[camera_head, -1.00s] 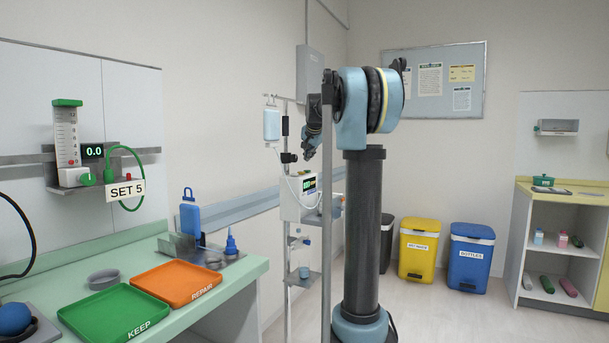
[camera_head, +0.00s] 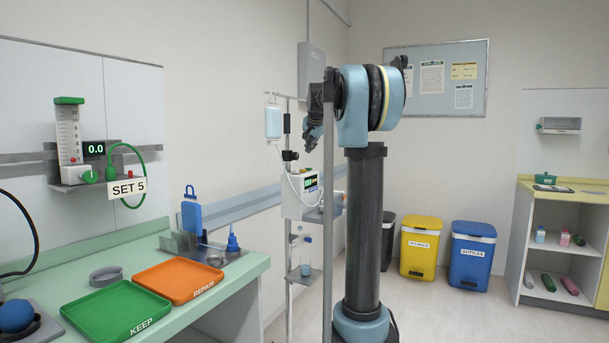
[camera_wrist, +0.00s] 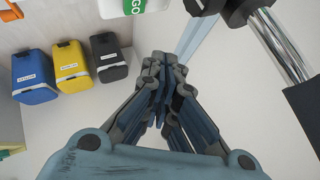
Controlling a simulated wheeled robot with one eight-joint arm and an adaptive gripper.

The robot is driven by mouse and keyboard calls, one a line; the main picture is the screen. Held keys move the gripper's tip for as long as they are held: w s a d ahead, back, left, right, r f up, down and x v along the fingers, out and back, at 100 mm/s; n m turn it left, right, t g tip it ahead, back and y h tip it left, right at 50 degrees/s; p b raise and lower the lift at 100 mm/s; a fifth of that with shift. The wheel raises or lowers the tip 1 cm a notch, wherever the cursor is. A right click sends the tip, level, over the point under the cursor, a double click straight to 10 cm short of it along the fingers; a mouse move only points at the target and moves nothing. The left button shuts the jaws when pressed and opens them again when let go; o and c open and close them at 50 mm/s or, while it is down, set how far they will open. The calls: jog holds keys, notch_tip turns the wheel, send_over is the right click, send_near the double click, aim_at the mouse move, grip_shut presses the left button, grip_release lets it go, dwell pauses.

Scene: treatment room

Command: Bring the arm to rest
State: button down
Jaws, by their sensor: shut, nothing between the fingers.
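My gripper (camera_head: 309,146) is small and partly hidden in the head view, beside my upright column and near the stand with the pump. In the wrist view my gripper (camera_wrist: 172,62) has its fingers together, with nothing between them. My arm is folded high on top of the column, with its blue shoulder (camera_head: 368,105) facing the head camera. Part of the forearm is hidden behind a thin grey upright.
A pole stand (camera_head: 289,235) with a pump (camera_head: 299,195) and hanging bottle (camera_head: 273,122) stands close to the gripper. The green tray (camera_head: 116,311) and orange tray (camera_head: 179,281) lie on the left counter. Yellow (camera_head: 420,247) and blue (camera_head: 472,254) bins stand behind on open floor.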

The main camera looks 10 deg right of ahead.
jog(key=s+f+n+g, duration=0.2)
jog(key=s+f+n, duration=0.1)
jog(key=s+f, duration=1.1)
jog(key=s+a+f+n+g, duration=0.1)
jog(key=s+f+n+g, duration=0.1)
jog(key=s+f, duration=1.2)
jog(key=s+a+f+n+g, duration=0.1)
jog(key=s+f+n+g, duration=0.2)
jog(key=s+f, duration=1.2)
jog(key=s+n, duration=0.1)
jog(key=s, duration=1.2)
jog(key=shift+s, duration=0.2)
jog(key=shift+f, duration=0.1)
jog(key=shift+w+f, duration=0.2)
jog(key=shift+w, duration=0.25)
